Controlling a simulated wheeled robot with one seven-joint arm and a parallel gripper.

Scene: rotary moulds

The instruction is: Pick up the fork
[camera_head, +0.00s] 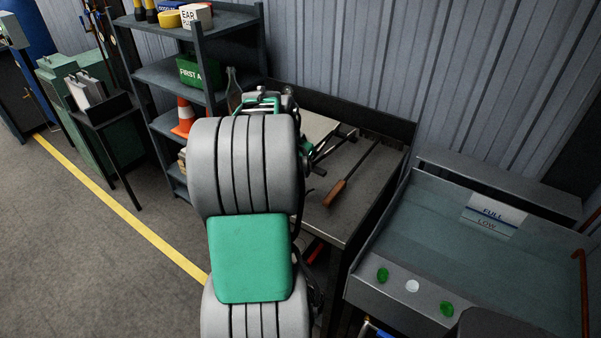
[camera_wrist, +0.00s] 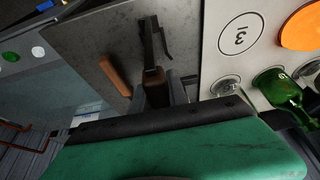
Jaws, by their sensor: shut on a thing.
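The fork (camera_wrist: 154,74) has a brown handle end and a dark metal part pointing away from me in the wrist view. My gripper (camera_wrist: 164,92) is shut on its handle, one grey finger on each side. Whether the fork touches the bench top is hard to tell. In the head view, my arm hides most of my gripper, and a dark metal piece (camera_head: 336,142) that looks like the fork shows just right of it over the bench.
A second tool with a wooden handle (camera_head: 338,190) lies on the grey bench (camera_head: 350,222); its handle also shows in the wrist view (camera_wrist: 115,75). A water tank (camera_head: 440,230) is right.

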